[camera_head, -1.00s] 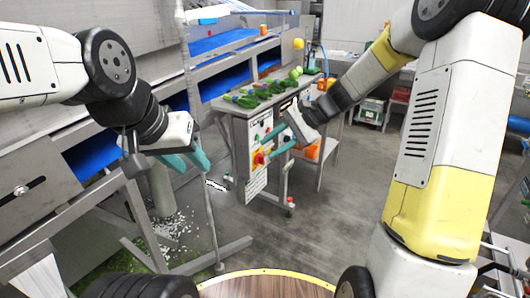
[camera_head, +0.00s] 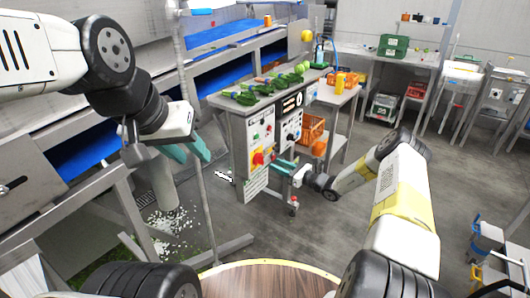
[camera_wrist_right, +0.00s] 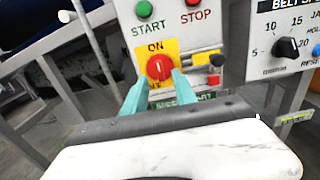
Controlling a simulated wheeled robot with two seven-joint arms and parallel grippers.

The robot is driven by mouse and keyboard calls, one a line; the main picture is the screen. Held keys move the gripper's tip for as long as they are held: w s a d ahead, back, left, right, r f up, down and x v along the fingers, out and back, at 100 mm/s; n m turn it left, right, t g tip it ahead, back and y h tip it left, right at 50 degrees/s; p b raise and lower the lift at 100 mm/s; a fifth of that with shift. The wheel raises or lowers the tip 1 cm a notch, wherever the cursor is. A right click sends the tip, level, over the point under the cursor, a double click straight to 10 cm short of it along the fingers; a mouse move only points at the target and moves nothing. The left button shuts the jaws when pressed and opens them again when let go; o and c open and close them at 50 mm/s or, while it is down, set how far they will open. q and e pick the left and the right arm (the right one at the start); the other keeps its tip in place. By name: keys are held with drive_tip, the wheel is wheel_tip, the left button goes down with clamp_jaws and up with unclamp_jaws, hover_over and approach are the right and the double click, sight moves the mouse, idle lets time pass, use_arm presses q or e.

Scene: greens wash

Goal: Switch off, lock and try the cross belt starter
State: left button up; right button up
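The starter panel (camera_head: 257,178) stands on the front of the greens bench. In the right wrist view it shows a green START button (camera_wrist_right: 144,9), a red STOP button (camera_wrist_right: 193,2) and a red rotary switch (camera_wrist_right: 159,67) on a yellow plate. The switch's pale mark points up towards "ON". My right gripper (camera_wrist_right: 158,88) is open, its teal fingertips apart on either side of the switch's lower part; contact cannot be told. In the head view my right gripper (camera_head: 275,161) reaches the panel from the right. My left gripper (camera_head: 188,154) is open and empty, left of the panel.
A small black-and-red item (camera_wrist_right: 214,71) sits right of the switch. A belt speed dial (camera_wrist_right: 286,47) is further right. Greens (camera_head: 262,88) lie on the bench top. A metal post (camera_head: 199,190) stands near my left gripper.

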sight(260, 160)
drive_tip(key=x, duration=0.7)
drive_tip(key=shift+r, duration=0.1)
clamp_jaws()
